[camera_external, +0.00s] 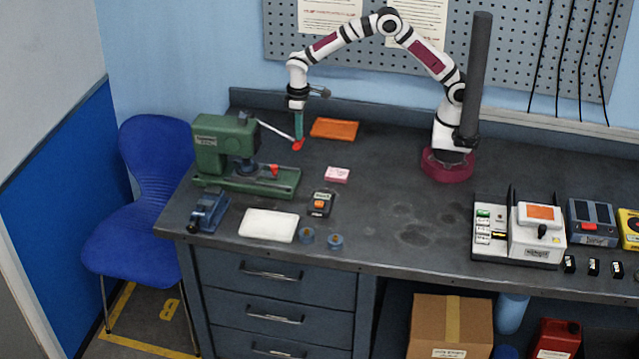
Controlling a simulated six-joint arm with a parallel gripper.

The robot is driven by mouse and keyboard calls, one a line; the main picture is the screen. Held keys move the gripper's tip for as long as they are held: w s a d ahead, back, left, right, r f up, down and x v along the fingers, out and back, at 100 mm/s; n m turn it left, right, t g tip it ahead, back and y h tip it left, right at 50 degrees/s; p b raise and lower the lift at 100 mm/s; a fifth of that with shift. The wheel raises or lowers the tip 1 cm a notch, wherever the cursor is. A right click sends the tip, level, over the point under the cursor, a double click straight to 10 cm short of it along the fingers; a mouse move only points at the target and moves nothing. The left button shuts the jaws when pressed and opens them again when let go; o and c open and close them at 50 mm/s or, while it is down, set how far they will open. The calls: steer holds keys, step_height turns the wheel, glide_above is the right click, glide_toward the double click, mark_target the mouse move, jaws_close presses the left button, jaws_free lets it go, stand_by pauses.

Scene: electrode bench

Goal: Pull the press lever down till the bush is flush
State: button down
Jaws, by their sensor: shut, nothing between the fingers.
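The green press (222,145) stands at the left end of the bench. Its pale press lever (276,130) slopes down to the right from the press head and ends in a red knob (298,145). My gripper (299,136) points straight down with its teal fingers shut, right above the red knob. I cannot tell whether the fingertips touch the knob. A small red part (274,170) sits on the press base, right of the ram. The bush is too small or hidden to make out, so its height cannot be told.
An orange tray (334,129) lies behind my gripper, to the right. A pink block (337,174), a small box with an orange button (320,204), a white pad (268,225) and a blue vise (208,212) lie nearer the front. The bench middle is clear.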

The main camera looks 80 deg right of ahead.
steer(key=shift+w+f, duration=0.2)
steer(key=shift+f, duration=0.35)
steer(key=shift+w+f, duration=0.2)
steer(key=shift+f, duration=0.4)
steer(key=shift+w+f, duration=0.4)
steer(key=shift+f, duration=0.2)
steer(key=shift+w+f, duration=0.35)
steer(key=shift+f, duration=0.35)
steer(key=s+r, duration=0.1)
steer(key=r, duration=0.2)
steer(key=s+r, duration=0.1)
steer(key=shift+s+r, duration=0.2)
steer(key=shift+s, duration=0.1)
steer(key=shift+r, duration=0.1)
